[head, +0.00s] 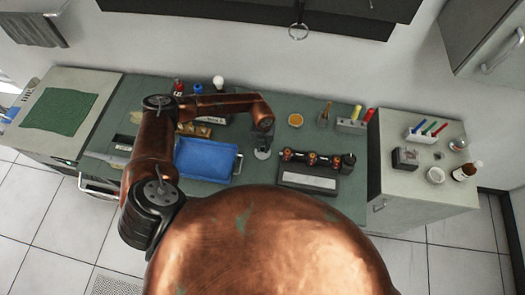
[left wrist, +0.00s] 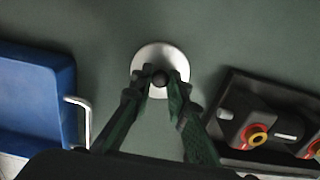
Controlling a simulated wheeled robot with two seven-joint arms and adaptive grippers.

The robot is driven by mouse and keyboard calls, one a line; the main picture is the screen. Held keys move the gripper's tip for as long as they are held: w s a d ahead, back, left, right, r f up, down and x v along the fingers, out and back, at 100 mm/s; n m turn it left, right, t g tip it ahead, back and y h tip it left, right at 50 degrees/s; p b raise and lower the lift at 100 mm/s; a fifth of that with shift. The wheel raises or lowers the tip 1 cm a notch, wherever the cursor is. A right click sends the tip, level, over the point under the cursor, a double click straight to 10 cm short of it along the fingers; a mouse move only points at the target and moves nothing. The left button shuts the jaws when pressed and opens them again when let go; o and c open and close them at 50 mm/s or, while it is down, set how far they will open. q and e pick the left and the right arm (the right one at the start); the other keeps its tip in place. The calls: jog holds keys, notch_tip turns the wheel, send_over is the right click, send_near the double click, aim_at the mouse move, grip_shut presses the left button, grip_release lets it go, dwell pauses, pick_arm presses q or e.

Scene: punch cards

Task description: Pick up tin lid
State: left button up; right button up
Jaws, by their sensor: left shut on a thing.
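The tin lid is a pale round disc with a dark knob, at the upper middle of the left wrist view (left wrist: 146,62). It also shows in the head view (head: 261,155), on or just above the green bench top. My left gripper (left wrist: 161,88) is shut on the lid's knob, with a finger on each side of it. In the head view my left gripper (head: 263,143) points down over the lid and hides part of it. I cannot tell whether the lid touches the bench. My right gripper is not in view.
A blue tray (head: 205,158) with a metal handle lies left of the lid. A dark device with orange-ringed knobs (left wrist: 259,135) stands to its right. Behind are an orange round dish (head: 295,120) and a block with coloured pieces (head: 352,124). Bare bench surrounds the lid.

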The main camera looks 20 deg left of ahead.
pick_arm(q)
grip_shut()
